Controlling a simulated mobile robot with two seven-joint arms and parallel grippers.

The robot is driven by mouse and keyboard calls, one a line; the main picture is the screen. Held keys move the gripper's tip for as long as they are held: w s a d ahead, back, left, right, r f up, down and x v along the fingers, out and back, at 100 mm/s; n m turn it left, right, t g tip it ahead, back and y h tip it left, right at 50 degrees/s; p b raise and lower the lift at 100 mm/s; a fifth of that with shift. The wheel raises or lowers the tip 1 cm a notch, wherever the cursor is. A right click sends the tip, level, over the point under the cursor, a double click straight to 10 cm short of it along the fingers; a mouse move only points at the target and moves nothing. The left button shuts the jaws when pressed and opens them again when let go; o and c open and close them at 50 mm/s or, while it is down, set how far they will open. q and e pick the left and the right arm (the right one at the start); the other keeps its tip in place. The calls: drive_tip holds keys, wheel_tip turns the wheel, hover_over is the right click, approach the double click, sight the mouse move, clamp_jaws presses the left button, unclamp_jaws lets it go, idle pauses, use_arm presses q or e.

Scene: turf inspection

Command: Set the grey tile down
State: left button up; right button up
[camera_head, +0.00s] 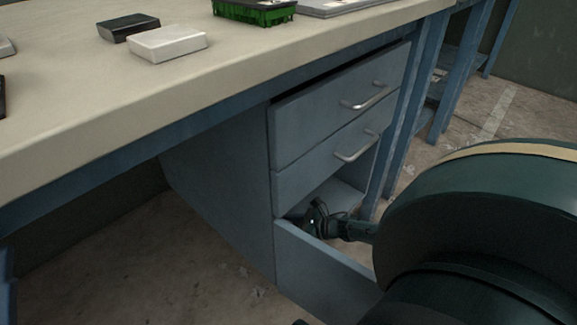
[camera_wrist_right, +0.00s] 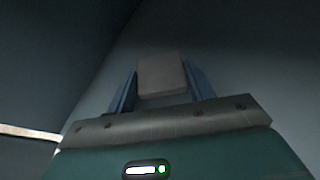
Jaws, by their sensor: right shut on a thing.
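My right gripper (camera_head: 314,220) is down inside the open bottom drawer (camera_head: 325,275) of the blue desk's cabinet. In the right wrist view the gripper's two blue fingers (camera_wrist_right: 162,84) are shut on the grey tile (camera_wrist_right: 163,70), which sits between them. Dark drawer walls surround it in that view. Whether the tile touches the drawer floor I cannot tell. In the head view I cannot make out the tile within the drawer. My left gripper is not in view.
On the desk top (camera_head: 75,95) lie a white block (camera_head: 168,43), a black block (camera_head: 128,27) and a green crate (camera_head: 254,11). The open drawer's front panel stands close to my right arm.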

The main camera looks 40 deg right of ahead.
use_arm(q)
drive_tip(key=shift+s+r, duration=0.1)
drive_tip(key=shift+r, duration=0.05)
use_arm(e)
drive_tip(key=shift+f, duration=0.15)
drive_tip(key=o, duration=1)
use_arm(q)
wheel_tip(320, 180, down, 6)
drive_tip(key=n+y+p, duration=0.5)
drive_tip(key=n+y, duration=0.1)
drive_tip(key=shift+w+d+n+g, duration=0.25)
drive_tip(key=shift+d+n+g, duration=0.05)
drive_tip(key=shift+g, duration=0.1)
use_arm(e)
drive_tip(key=shift+v, duration=6.1)
drive_tip(key=shift+w, duration=0.1)
